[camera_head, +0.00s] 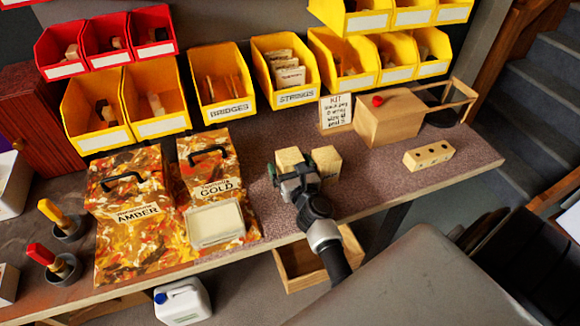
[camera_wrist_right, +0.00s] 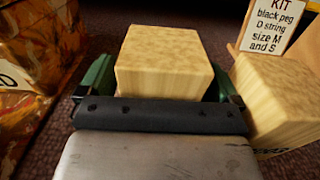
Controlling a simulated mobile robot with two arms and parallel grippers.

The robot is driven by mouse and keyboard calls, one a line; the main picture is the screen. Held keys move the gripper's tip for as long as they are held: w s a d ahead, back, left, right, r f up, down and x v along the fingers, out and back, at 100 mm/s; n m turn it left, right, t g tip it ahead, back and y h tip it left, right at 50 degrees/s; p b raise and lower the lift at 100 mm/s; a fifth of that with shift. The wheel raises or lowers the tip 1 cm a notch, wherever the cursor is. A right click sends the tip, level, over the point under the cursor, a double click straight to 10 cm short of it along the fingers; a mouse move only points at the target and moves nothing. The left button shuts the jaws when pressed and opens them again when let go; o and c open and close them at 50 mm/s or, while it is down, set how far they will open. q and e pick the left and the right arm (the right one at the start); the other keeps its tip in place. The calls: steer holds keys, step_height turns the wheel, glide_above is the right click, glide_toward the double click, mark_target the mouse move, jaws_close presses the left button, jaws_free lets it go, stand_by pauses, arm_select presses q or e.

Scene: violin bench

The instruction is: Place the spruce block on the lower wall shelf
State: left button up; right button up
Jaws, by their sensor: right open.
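Two pale wood blocks stand side by side on the bench, a left block (camera_head: 288,159) and a right block (camera_head: 327,161). I cannot tell for sure which one is spruce. My right gripper (camera_head: 295,172) is open at the left block. In the right wrist view the left block (camera_wrist_right: 160,65) sits between the green fingers of the gripper (camera_wrist_right: 160,90), with no clear grip on it. The right block (camera_wrist_right: 280,95) is just outside the right finger; lettering low on it is partly hidden. I cannot make out the lower wall shelf. My left gripper is out of view.
Amber (camera_head: 128,180) and gold (camera_head: 209,160) marbled boxes stand left of the gripper. Yellow bins (camera_head: 222,107) line the back. A kit card (camera_head: 336,113), a wooden box (camera_head: 390,125) and a drilled block (camera_head: 428,155) are to the right. An open drawer (camera_head: 300,262) juts out in front.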

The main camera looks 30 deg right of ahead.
steer(key=shift+c, duration=0.2)
steer(key=shift+r, duration=0.1)
steer(key=c, duration=1.1)
